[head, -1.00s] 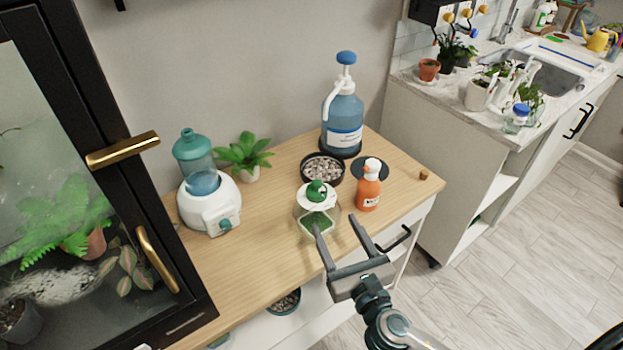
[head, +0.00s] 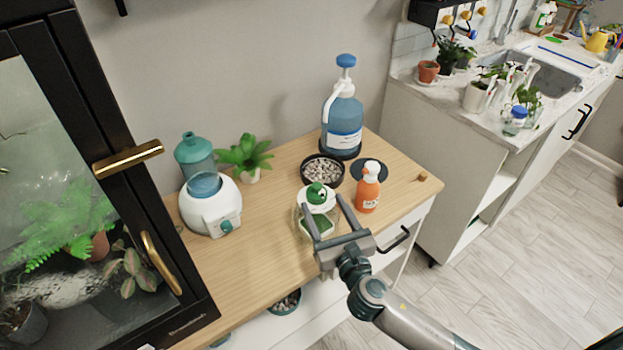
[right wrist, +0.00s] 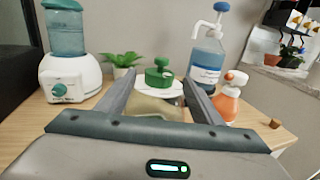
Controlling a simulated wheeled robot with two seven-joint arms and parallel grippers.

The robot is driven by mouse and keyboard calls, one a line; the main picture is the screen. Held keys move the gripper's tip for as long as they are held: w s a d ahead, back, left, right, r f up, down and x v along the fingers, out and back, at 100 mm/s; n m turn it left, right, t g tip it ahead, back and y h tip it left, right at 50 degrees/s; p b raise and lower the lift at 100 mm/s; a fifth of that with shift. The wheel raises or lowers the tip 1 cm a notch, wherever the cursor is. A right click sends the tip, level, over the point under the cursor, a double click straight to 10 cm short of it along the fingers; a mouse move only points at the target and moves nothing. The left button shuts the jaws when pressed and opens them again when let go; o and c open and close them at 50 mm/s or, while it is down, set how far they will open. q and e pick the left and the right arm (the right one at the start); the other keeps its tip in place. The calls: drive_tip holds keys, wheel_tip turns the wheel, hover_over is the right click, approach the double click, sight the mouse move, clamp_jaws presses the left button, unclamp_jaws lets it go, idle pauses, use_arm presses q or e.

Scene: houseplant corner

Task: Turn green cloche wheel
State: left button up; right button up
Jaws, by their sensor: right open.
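The green cloche wheel (head: 317,193) sits on the white lid of a clear glass cloche (head: 303,219) on the wooden table. The wheel also shows in the right wrist view (right wrist: 159,73), beyond and between my fingers. My right gripper (head: 323,205) is open and empty, its two fingers pointing at the cloche, one on each side of it in the picture. I cannot tell whether a finger touches the glass. In the right wrist view my gripper (right wrist: 157,88) hides the lower part of the cloche. My left gripper is not in view.
An orange bottle (head: 368,188) stands close to the right of the cloche. A pebble bowl (head: 322,170) and a blue pump bottle (head: 343,125) stand behind. A white humidifier (head: 207,212) and a small plant (head: 245,153) are left. The table's front left is bare.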

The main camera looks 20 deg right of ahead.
drive_tip(key=w, duration=0.3)
drive_tip(key=w+p, duration=0.1)
drive_tip(key=w, duration=0.5)
drive_tip(key=shift+w+a, duration=0.3)
drive_tip(key=shift+w, duration=0.1)
drive_tip(key=c, duration=1.1)
